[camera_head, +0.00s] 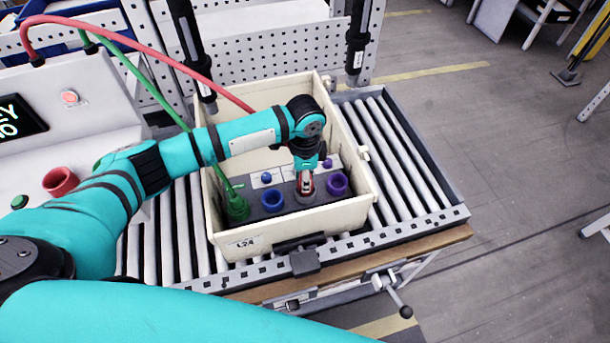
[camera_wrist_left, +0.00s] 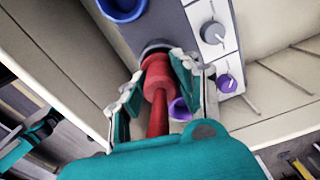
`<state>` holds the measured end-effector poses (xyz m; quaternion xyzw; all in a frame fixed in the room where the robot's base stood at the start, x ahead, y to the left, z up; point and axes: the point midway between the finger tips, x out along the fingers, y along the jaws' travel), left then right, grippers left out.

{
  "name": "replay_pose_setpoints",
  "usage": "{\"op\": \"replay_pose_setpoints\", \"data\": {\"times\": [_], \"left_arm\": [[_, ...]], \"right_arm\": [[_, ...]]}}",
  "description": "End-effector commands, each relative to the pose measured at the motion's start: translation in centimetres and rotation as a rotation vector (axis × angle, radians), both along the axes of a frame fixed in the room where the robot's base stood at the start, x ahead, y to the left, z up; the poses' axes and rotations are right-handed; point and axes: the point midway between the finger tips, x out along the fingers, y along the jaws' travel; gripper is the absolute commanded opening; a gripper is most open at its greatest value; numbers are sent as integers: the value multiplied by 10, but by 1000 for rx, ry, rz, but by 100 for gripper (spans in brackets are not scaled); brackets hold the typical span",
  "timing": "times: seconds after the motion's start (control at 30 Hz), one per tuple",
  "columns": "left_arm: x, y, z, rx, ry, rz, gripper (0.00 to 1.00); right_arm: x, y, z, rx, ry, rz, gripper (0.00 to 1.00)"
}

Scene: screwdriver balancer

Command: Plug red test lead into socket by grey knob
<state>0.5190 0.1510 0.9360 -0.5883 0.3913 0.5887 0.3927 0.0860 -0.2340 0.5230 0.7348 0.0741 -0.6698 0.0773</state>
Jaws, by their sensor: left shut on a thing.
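My left gripper (camera_head: 306,182) is shut on the red test lead's plug (camera_wrist_left: 157,95), seen between its two fingers in the left wrist view (camera_wrist_left: 153,85). The plug's front end is at the grey socket (camera_wrist_left: 155,47), lined up with it; how deep it sits I cannot tell. In the head view this socket (camera_head: 308,198) lies between the blue socket (camera_head: 272,199) and the purple socket (camera_head: 338,183). The grey knob (camera_wrist_left: 213,33) is on the white strip beside the grey socket. The red lead's cable (camera_head: 150,47) passes behind my left arm. My right gripper is out of view.
The dark socket panel sits inside a cream crate (camera_head: 230,238) on a roller conveyor (camera_head: 410,165). A green plug (camera_head: 237,204) stands in the leftmost socket. A console (camera_head: 85,115) with a red ring (camera_head: 60,181) stands left. Crate walls surround my gripper closely.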

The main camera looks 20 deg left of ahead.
Motion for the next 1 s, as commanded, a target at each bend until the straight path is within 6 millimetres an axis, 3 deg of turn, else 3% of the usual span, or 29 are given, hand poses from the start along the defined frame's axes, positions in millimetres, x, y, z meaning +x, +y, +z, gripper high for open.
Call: {"op": "replay_pose_setpoints", "data": {"times": [0.9,0.93,1.0], "left_arm": [[0,0,-17,-1,0,-1,0],[0,0,-17,-1,0,-1,34],[0,0,-17,-1,0,-1,43]], "right_arm": [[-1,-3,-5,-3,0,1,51],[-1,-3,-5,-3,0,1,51],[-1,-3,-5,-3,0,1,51]]}}
